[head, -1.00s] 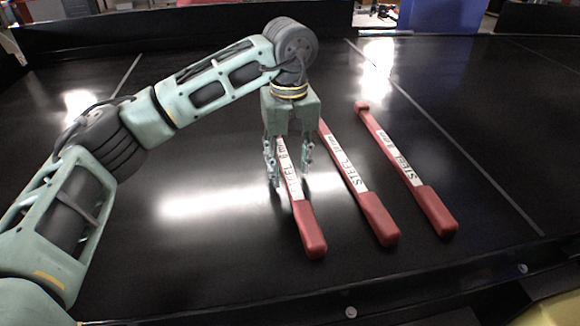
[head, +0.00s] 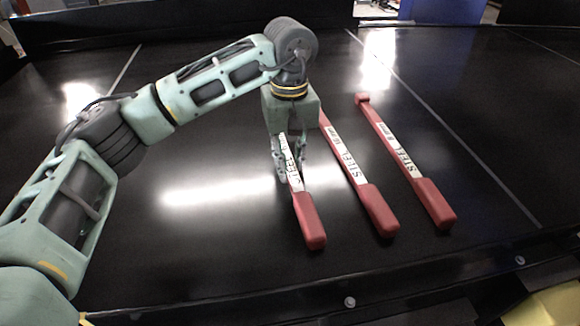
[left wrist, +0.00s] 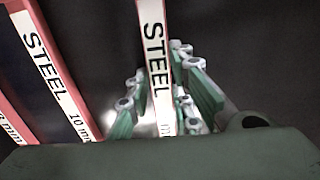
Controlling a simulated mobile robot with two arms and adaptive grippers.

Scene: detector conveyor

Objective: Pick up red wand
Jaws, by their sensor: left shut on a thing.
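Three red wands with white "STEEL" labels lie side by side on the black conveyor belt. The left wand (head: 309,220) has its thick red handle toward me. My left gripper (head: 290,176) points down over its labelled shaft and is shut on it, one finger on each side. The left wrist view shows this shaft (left wrist: 155,50) between the green fingers (left wrist: 158,100). The middle wand (head: 376,208) and the right wand (head: 431,203) lie free to the right. The far end of the left wand is hidden behind my gripper. My right gripper is not in view.
The conveyor belt (head: 200,260) is clear to the left of the wands and at the far right. A dark rail with bolts (head: 350,302) runs along the near edge. The middle wand also lies close beside the gripper in the left wrist view (left wrist: 50,70).

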